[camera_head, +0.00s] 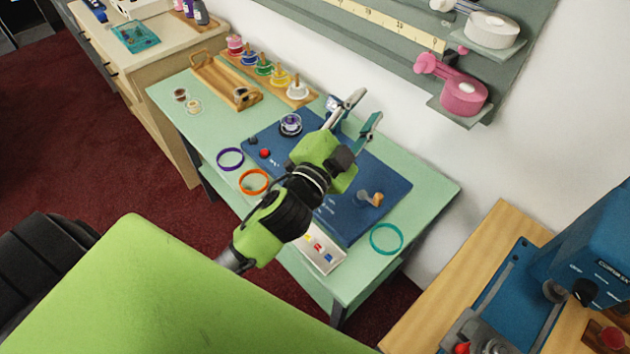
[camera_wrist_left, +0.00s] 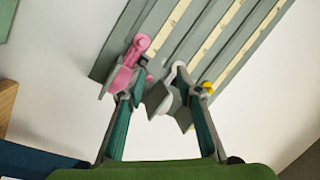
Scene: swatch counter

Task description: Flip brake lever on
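A blue panel (camera_head: 370,173) lies on the pale green table. Near its right end is a small metal arm with a tan knob (camera_head: 374,199); I cannot tell whether this is the brake lever or which way is on. A dark round dial with a white and purple top (camera_head: 290,124) and a red button (camera_head: 265,153) are on its left part. My left gripper (camera_head: 364,110) is open and empty above the far side of the panel, hiding part of it. In the left wrist view the left gripper (camera_wrist_left: 163,95) has its fingers apart, facing the wall. My right gripper is not in view.
Purple (camera_head: 230,159), orange (camera_head: 254,182) and teal (camera_head: 386,239) rings lie near the panel. A wooden rack of coloured spools (camera_head: 264,68) stands behind. A wall board (camera_head: 400,28) holds a pink tape dispenser (camera_head: 461,93). A blue machine (camera_head: 596,250) stands right.

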